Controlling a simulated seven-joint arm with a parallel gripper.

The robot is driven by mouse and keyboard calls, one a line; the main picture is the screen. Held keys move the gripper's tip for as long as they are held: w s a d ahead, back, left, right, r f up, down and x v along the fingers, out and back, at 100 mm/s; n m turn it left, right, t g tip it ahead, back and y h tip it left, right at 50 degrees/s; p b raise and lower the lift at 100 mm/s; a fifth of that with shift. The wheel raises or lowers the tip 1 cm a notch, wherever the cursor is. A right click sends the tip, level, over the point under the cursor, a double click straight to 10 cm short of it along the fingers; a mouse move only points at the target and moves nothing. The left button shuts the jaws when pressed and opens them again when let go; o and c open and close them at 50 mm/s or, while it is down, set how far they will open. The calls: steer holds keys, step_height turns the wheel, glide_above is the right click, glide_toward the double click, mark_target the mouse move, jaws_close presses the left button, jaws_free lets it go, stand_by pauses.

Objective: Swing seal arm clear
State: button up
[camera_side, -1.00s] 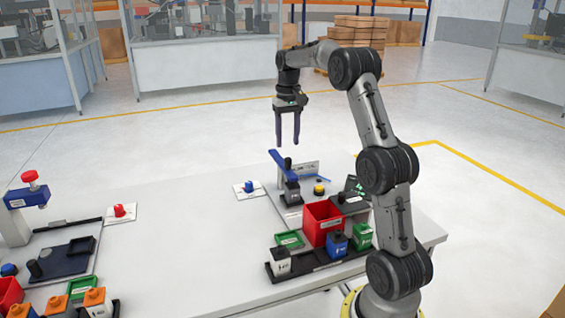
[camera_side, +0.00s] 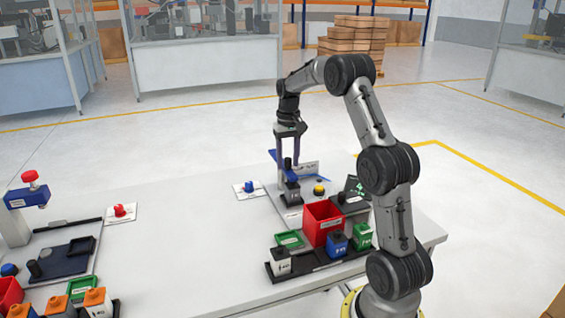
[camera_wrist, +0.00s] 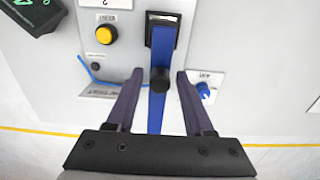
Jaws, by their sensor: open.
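The blue seal arm (camera_side: 277,160) sits on a dark post with a label (camera_side: 292,190) at the far part of the table. In the wrist view the blue seal arm (camera_wrist: 156,118) runs lengthwise, with a black knob (camera_wrist: 159,80) standing on it. My gripper (camera_side: 289,163) is low over the arm, fingers pointing down. In the wrist view my gripper (camera_wrist: 158,76) is open, with one finger on each side of the blue arm and knob. Gaps show on both sides, and neither finger appears to touch.
A yellow button (camera_wrist: 105,36) and a display (camera_side: 355,187) are beside the post. A blue knob on a white plate (camera_side: 249,188) is to the left. A red bin (camera_side: 322,222) stands in front. Bare table lies further left.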

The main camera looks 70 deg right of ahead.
steer(key=c, duration=0.7)
steer(key=shift+s+d, duration=0.1)
steer(key=shift+d, duration=0.05)
steer(key=shift+s+d, duration=0.35)
steer(key=shift+d, duration=0.1)
steer(key=shift+s+d, duration=0.25)
steer(key=shift+d, duration=0.4)
steer(key=shift+s+d, duration=0.1)
steer(key=shift+d, duration=0.55)
